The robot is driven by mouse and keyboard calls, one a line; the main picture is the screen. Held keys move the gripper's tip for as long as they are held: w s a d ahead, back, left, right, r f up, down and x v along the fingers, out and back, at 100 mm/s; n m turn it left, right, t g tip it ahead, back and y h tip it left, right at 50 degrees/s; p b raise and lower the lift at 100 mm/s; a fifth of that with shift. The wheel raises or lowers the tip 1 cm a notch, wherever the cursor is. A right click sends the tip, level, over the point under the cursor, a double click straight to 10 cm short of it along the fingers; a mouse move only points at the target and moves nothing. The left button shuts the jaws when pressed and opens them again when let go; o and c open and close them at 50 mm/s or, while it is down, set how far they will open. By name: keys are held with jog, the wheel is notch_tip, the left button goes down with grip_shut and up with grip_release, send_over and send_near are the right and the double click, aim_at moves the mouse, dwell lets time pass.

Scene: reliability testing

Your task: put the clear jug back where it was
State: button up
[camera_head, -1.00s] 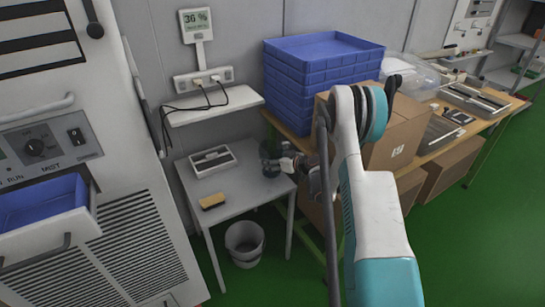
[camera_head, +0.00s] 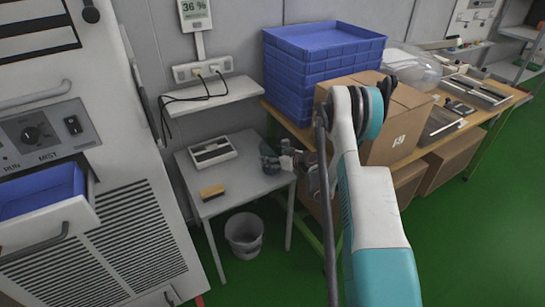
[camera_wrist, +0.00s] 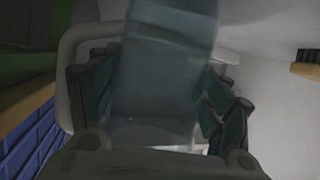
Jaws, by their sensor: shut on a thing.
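The clear jug (camera_wrist: 160,85) is a smoky, see-through vessel that fills the middle of the wrist view, between my dark fingers. In the head view it is a small dark shape (camera_head: 267,159) over the right side of the small grey table (camera_head: 240,183). My gripper (camera_head: 287,161) reaches it from the right and is shut on it. The wrist view shows green-black finger pads on both sides of the jug. I cannot tell whether its base touches the table top.
A white tray (camera_head: 213,151) and a wood-backed brush (camera_head: 212,192) lie on the table, left of the jug. A bin (camera_head: 244,236) stands below. Stacked blue crates (camera_head: 320,75) and a cardboard box (camera_head: 395,125) crowd the bench at right. A wall shelf (camera_head: 215,100) hangs above.

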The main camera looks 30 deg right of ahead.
jog(key=shift+f, duration=0.45)
jog(key=o, duration=1.6)
jog(key=shift+c, duration=0.2)
jog(key=shift+s, duration=0.1)
jog(key=v, duration=1.2)
